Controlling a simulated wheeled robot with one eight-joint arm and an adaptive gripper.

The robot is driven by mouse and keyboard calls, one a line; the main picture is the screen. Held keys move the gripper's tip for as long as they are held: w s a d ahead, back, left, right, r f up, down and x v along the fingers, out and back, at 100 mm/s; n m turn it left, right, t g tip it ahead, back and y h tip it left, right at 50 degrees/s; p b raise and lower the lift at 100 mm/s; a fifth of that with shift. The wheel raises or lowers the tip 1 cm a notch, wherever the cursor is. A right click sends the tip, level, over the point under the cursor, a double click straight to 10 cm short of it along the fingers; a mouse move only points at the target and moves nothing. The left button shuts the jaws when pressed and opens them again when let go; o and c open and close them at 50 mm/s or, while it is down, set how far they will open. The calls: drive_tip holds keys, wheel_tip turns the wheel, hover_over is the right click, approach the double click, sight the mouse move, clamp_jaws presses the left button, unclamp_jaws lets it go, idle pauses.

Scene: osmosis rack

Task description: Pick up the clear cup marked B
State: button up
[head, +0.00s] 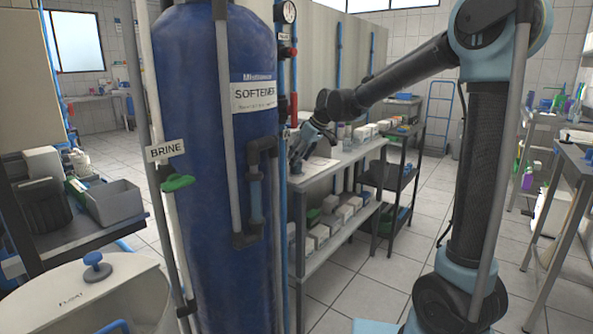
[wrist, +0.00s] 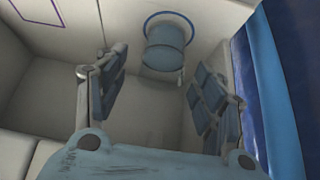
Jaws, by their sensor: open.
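In the wrist view a small, bluish, see-through cup-like vessel (wrist: 166,48) stands at a dark blue ring on a pale sheet. No letter B can be read on it, so I cannot tell its marking. My gripper (wrist: 160,65) is open and empty, its two fingers spread toward the vessel. The vessel lies beyond the fingertips, between their lines, apparently not gripped. In the head view my gripper (head: 301,147) is low over the near end of the grey bench, partly behind the blue tank's pipes. I cannot make out the vessel there.
The tall blue softener tank (head: 217,190) and its pipes stand close left of my gripper. The grey bench (head: 345,157) carries several small boxes and bottles farther back, with boxes on its lower shelf. A dark shelf cart (head: 390,182) stands behind it. Tiled floor is open to the right.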

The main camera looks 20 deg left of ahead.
drive_tip(key=shift+a+f, duration=0.15)
drive_tip(key=shift+f, duration=0.1)
drive_tip(key=shift+c, duration=0.6)
drive_tip(key=c, duration=0.8)
drive_tip(key=shift+c, duration=0.2)
drive_tip(key=shift+r, duration=0.1)
